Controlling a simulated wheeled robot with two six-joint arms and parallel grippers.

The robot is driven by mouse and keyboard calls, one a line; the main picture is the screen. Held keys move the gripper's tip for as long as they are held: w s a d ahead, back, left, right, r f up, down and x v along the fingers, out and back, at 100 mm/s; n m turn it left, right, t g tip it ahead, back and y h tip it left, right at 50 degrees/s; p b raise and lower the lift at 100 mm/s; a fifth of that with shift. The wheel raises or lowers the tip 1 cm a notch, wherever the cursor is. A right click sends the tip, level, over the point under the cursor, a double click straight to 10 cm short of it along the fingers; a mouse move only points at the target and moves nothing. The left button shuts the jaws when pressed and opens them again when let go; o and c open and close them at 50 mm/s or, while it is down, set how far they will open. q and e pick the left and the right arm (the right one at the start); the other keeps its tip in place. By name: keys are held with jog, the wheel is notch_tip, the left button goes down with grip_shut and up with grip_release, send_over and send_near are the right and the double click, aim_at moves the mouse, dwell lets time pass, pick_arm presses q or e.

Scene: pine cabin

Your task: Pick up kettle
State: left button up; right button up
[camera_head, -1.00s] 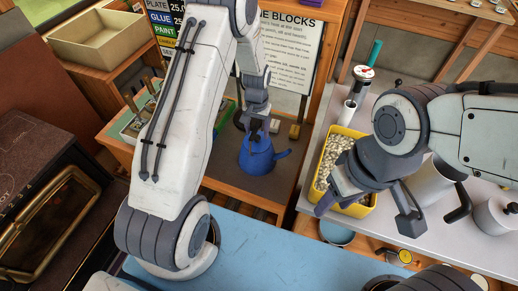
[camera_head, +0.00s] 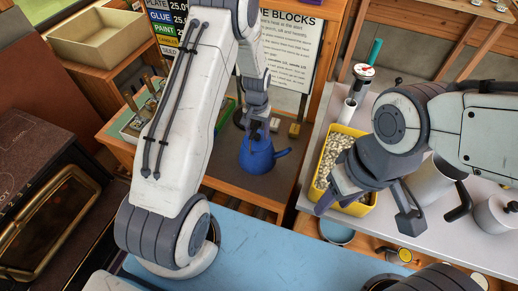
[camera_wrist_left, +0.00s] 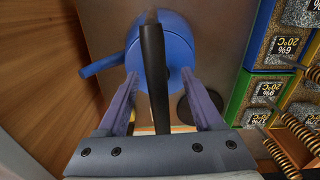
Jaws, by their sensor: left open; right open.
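The blue kettle (camera_head: 257,158) stands upright on a brown wooden shelf, its spout pointing right in the head view. In the left wrist view the kettle (camera_wrist_left: 172,42) lies straight ahead, with its dark handle (camera_wrist_left: 154,65) running between the fingers. My left gripper (camera_head: 256,128) is open above the kettle, its fingers on either side of the handle. I cannot tell whether either finger touches it. My right gripper (camera_head: 366,216) is open and empty, over the front of the grey counter beside a yellow bin, well to the right of the kettle.
The yellow bin (camera_head: 371,200) of pale pellets, a grey pot (camera_head: 495,216) and a mug stand on the grey counter (camera_head: 440,245). A text sign (camera_head: 288,50) stands behind the kettle. A crate of labelled packets (camera_wrist_left: 270,85) is close beside it.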

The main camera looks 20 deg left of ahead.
pick_arm(q)
grip_shut()
dwell(1.3)
